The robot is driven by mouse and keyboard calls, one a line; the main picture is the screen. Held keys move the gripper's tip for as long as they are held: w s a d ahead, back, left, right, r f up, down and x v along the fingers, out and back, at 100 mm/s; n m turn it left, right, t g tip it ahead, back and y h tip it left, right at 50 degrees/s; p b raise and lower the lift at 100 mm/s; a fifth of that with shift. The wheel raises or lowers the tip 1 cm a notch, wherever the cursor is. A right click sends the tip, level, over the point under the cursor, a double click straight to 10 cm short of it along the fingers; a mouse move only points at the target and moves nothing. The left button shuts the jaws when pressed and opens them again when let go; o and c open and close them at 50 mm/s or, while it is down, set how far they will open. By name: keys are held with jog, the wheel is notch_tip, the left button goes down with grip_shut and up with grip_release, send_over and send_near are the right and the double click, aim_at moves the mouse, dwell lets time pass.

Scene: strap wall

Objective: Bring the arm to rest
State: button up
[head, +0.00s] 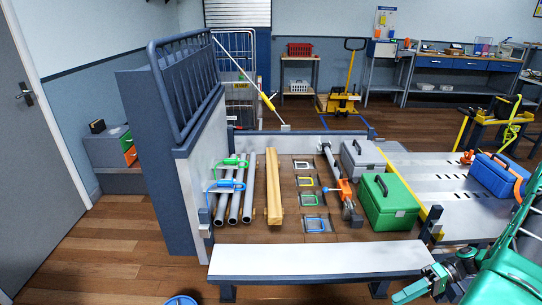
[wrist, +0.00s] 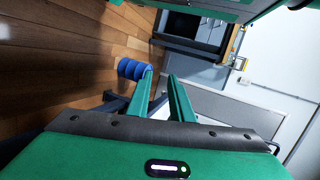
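My arm comes in at the lower right of the head view, and my gripper (head: 414,290) is low in front of the platform's right part. In the wrist view the two green fingers of my gripper (wrist: 161,76) stand apart with a gap between them. Nothing is seen held in that gap. A blue ribbed object (wrist: 134,69) shows beyond the left fingertip over the wood floor; I cannot tell how far off it is.
The platform's pale front ledge (head: 318,262) is left of my gripper. Grey pipes (head: 248,190), a wooden beam (head: 273,188) and a green case (head: 389,203) lie on the platform. A blue case (head: 494,175) sits at right. Floor at left (head: 110,250) is clear.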

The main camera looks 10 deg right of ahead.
notch_tip(320, 180, up, 22)
jog(key=a+m+g+h, duration=0.2)
jog(key=m+h, duration=0.1)
jog(key=h, duration=0.5)
jog(key=s+a+r+m+t+h, duration=0.3)
jog(key=s+a+r+m+h, duration=0.1)
jog(key=s+r, duration=0.7)
jog(key=shift+s+a+r+m+h, duration=0.25)
jog(key=shift+a+r+h, duration=0.35)
jog(key=shift+a+r, duration=0.6)
jog(key=shift+w, duration=0.15)
